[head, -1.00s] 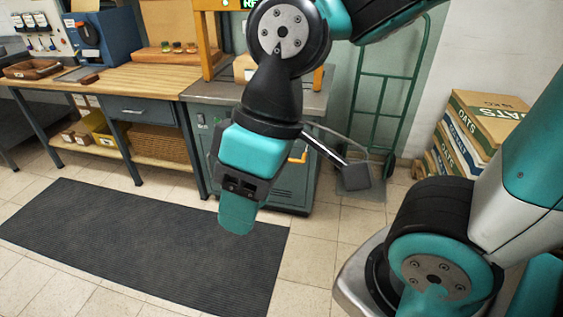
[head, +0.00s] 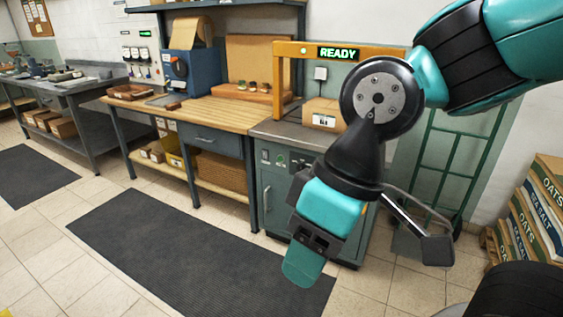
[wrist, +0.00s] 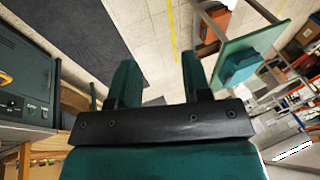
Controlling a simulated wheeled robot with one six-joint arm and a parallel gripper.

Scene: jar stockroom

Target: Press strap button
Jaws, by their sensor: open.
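The strapping machine is a green cabinet (head: 270,200) with a yellow arch (head: 290,49) over its top and a lit READY sign (head: 339,53). A small green button (head: 281,161) shows on the cabinet's upper front panel; its label is too small to read. The wrist view shows the cabinet (wrist: 25,70) at the left, with a green spot (wrist: 31,109) beside a dark knob. My gripper (head: 302,270) points down in front of the cabinet, apart from the panel. In the wrist view its two fingers (wrist: 160,78) are spread with nothing between them.
A cardboard box (head: 322,113) sits on the cabinet top under the arch. A wooden workbench (head: 205,112) stands to the left. A dark mat (head: 190,250) lies on open floor.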

